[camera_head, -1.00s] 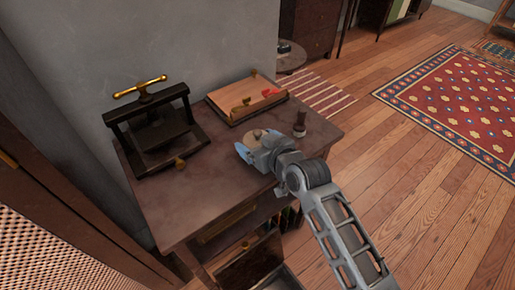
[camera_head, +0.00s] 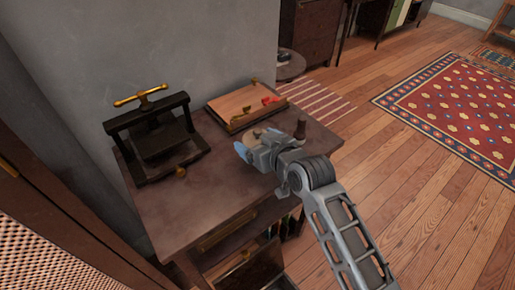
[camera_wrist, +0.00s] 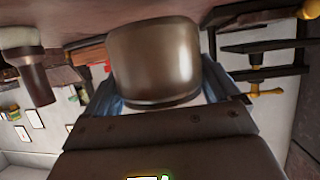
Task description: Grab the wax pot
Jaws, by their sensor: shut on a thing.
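The wax pot (camera_wrist: 155,60) is a rounded brownish metal vessel, large in the wrist view. My gripper (camera_wrist: 160,92) is shut on it, with a bluish finger on each side. In the head view my gripper (camera_head: 261,146) is over the right part of the small dark table (camera_head: 190,212). The pot's tan top (camera_head: 263,133) shows just behind the fingers there, and the rest of it is hidden. I cannot tell clearly how far the pot is above the tabletop.
A dark press with a brass handle (camera_head: 158,125) stands at the table's left back. A wooden tray (camera_head: 235,105) with red pieces lies at the back. A dark-handled stamp (camera_head: 300,129) is close right of my gripper. The table's front left is clear.

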